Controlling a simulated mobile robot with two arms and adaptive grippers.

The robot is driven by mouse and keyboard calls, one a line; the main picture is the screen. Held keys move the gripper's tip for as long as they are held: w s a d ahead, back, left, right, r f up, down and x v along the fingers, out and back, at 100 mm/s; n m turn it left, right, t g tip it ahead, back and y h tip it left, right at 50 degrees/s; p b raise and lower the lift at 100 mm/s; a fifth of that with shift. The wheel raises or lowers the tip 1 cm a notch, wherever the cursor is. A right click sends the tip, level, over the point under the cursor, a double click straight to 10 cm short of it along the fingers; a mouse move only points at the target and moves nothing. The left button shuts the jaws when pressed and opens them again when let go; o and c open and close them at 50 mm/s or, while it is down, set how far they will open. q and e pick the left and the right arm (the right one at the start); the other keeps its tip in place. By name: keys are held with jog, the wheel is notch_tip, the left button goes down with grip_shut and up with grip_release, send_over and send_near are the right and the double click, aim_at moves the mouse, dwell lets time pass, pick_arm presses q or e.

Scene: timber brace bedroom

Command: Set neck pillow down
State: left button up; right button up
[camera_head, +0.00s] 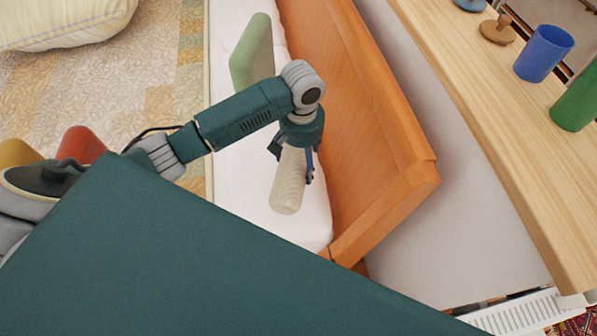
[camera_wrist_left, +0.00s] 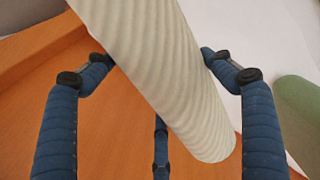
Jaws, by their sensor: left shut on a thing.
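The neck pillow is a cream, ribbed roll (camera_head: 287,188). My left gripper (camera_head: 293,163) is shut around it, and the roll hangs from the fingers, slightly tilted. In the left wrist view the pillow (camera_wrist_left: 165,75) runs diagonally between the blue fingers (camera_wrist_left: 155,80). Behind it in that view are orange wood and white bedding. In the head view it appears over the white strip of bedding (camera_head: 300,218), beside the orange wooden bed board (camera_head: 355,130). I cannot tell whether its lower end touches the bedding. My right gripper is not in view.
A green cushion (camera_head: 252,52) stands on the bedding near the board; a striped pillow (camera_head: 60,22) lies at upper left. Red (camera_head: 82,146) and yellow (camera_head: 18,153) things show at left. A wooden shelf (camera_head: 500,130) at right holds a blue cup (camera_head: 543,54) and a green cylinder (camera_head: 577,100).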

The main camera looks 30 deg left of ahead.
pick_arm(q)
notch_tip(320, 180, down, 5)
jog(key=shift+f+b, duration=0.3)
jog(key=shift+f, duration=2.1)
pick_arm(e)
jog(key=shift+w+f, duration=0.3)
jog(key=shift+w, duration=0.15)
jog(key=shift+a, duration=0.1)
pick_arm(q)
jog(key=o, duration=1.4)
jog(key=shift+f, duration=0.1)
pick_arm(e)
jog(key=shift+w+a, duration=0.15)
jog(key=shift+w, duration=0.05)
